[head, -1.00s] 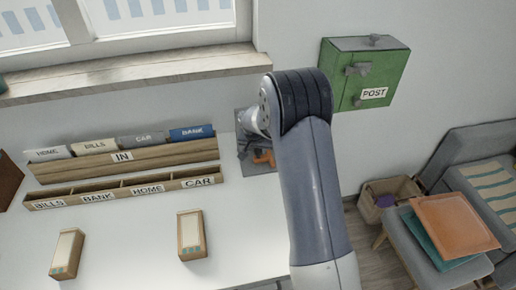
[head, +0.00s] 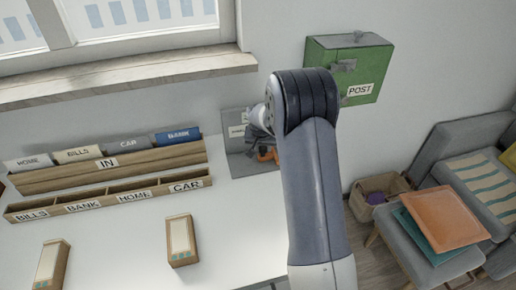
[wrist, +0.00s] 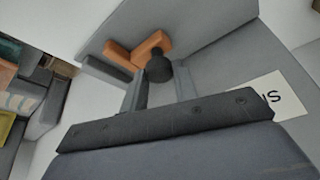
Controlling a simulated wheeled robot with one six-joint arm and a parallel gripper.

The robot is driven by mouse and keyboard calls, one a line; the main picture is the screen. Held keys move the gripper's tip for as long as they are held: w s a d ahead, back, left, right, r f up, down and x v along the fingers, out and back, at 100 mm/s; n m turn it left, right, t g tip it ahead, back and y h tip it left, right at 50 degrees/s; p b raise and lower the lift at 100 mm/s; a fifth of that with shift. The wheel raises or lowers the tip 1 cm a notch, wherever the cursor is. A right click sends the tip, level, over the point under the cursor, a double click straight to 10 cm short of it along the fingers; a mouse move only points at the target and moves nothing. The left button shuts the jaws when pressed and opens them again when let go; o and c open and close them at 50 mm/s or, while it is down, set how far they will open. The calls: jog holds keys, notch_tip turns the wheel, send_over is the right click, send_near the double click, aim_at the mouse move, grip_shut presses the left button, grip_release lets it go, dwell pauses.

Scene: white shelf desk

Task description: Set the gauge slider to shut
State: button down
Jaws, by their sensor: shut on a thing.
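The gauge is a grey panel (head: 238,160) on the wall at the back of the desk, with a small white label (head: 237,131) at its upper left. An orange piece (head: 267,155) shows at its lower right, partly behind my arm. In the wrist view the orange piece (wrist: 152,46) sits beside a dark round knob (wrist: 158,69), apparently the slider's. My gripper (wrist: 160,82) is shut on the knob, one finger on each side. A white label (wrist: 275,96) at the right of the wrist view is cut off and only partly legible.
A wooden letter rack (head: 110,169) with folders and a row of labelled slots (head: 110,194) stand left of the gauge. A green POST box (head: 350,70) hangs on the wall to the right. A wooden block (head: 181,241) lies on the white desk (head: 235,225), whose front right is clear.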

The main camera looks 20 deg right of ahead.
jog(key=shift+d, duration=0.2)
jog(key=c, duration=1.1)
grip_release()
jog(key=shift+d, duration=0.1)
jog(key=shift+r, duration=0.15)
jog(key=b+v, duration=0.1)
jog(key=v, duration=0.9)
jog(key=shift+s+r, duration=0.2)
jog(key=shift+r, duration=0.05)
jog(key=shift+f, duration=0.1)
